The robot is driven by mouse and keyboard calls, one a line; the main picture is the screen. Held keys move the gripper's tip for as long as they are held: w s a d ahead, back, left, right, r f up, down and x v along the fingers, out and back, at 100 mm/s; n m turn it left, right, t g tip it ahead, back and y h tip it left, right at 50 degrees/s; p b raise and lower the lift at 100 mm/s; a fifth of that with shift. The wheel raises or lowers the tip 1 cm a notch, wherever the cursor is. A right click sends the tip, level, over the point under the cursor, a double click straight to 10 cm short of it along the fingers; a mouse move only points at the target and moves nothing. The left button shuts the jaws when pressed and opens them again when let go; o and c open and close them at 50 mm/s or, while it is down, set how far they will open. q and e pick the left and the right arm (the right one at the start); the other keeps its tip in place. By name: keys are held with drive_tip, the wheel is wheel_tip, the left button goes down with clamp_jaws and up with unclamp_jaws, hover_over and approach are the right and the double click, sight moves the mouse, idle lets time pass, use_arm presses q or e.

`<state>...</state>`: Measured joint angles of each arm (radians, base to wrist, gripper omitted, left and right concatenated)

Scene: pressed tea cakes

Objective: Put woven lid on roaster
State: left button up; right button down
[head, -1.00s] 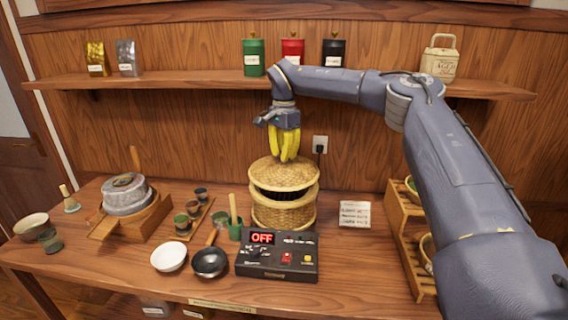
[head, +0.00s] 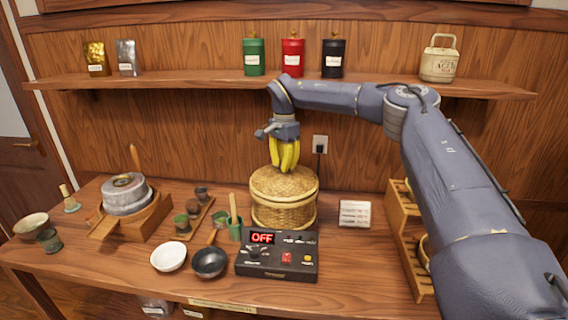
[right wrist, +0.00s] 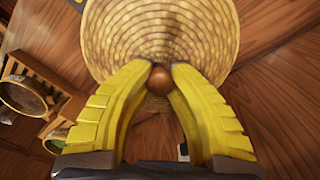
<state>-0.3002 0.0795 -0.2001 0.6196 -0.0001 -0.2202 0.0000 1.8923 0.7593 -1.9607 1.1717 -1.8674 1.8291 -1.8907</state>
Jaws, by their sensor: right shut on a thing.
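The woven lid (head: 270,187) sits level on top of the round woven roaster (head: 284,212), with no dark gap showing between them in the head view. My right gripper (head: 284,168) points down over the middle of the lid. Its yellow fingers are shut on the lid's round brown knob (right wrist: 159,80), as the right wrist view shows between the fingertips (right wrist: 160,68). The lid's woven top (right wrist: 160,30) fills the upper middle of that view. My left gripper is not in view.
A black control box (head: 277,262) reading OFF stands in front of the roaster. A green cup (head: 236,231) with a wooden handle is close on its left. A small label card (head: 355,214) and a wooden rack (head: 405,240) are to the right. A shelf (head: 200,81) runs behind.

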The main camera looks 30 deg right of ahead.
drive_tip(key=shift+f, duration=0.3)
drive_tip(key=c, duration=1.3)
unclamp_jaws()
wheel_tip(320, 180, up, 13)
drive_tip(key=shift+r, duration=0.1)
